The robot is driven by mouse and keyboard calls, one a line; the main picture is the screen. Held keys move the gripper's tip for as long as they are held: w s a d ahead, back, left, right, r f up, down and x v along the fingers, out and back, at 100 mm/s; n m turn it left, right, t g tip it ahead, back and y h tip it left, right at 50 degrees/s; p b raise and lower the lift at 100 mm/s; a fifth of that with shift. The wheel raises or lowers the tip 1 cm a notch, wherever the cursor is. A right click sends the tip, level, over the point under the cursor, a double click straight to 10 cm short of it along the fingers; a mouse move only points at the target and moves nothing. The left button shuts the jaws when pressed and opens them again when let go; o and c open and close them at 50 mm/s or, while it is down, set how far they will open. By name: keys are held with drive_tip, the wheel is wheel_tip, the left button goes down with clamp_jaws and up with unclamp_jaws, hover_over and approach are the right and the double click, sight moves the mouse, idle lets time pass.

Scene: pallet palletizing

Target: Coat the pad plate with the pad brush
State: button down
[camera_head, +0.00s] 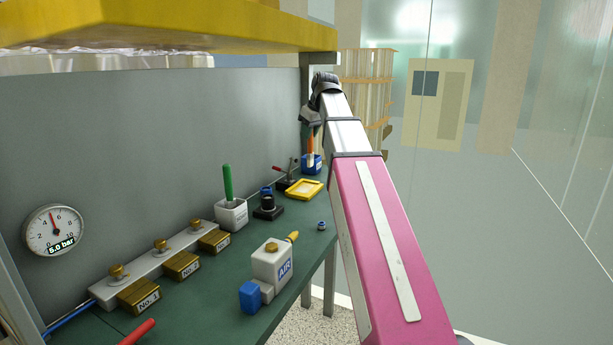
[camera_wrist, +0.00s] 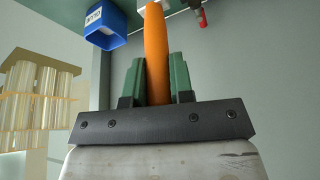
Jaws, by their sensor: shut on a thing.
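My gripper (camera_wrist: 155,80) is shut on the orange handle of a brush (camera_wrist: 156,50), which lies between its two green fingers in the wrist view. In the head view my gripper (camera_head: 310,124) is at the far end of the bench, and the orange brush (camera_head: 310,143) points down from it at the blue pot (camera_head: 312,165). Whether the bristles are in the pot or just beside it is hard to tell. The blue pot (camera_wrist: 103,28) also shows left of the brush in the wrist view. A yellow-framed pad plate (camera_head: 304,188) lies flat on the bench in front of the pot.
A red-handled clamp (camera_head: 285,172) and a dark fixture (camera_head: 267,206) stand beside the plate. A white cup with a green handle (camera_head: 231,212), brass-topped blocks (camera_head: 185,262) and an AIR unit (camera_head: 272,265) are nearer. A yellow shelf (camera_head: 170,28) hangs above.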

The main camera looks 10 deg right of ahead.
sight(309, 151)
drive_tip(key=shift+f, duration=0.15)
drive_tip(key=shift+f, duration=3)
drive_tip(key=s, duration=0.1)
drive_tip(key=s+a, duration=0.2)
drive_tip(key=shift+s+a+f, duration=0.1)
drive_tip(key=shift+a+f, duration=0.1)
drive_tip(key=shift+f, duration=0.1)
drive_tip(key=shift+w+d+f, duration=0.1)
drive_tip(key=shift+w+d, duration=0.6)
drive_tip(key=shift+w, duration=0.2)
drive_tip(key=shift+w+d, duration=0.5)
drive_tip(key=shift+w, duration=0.25)
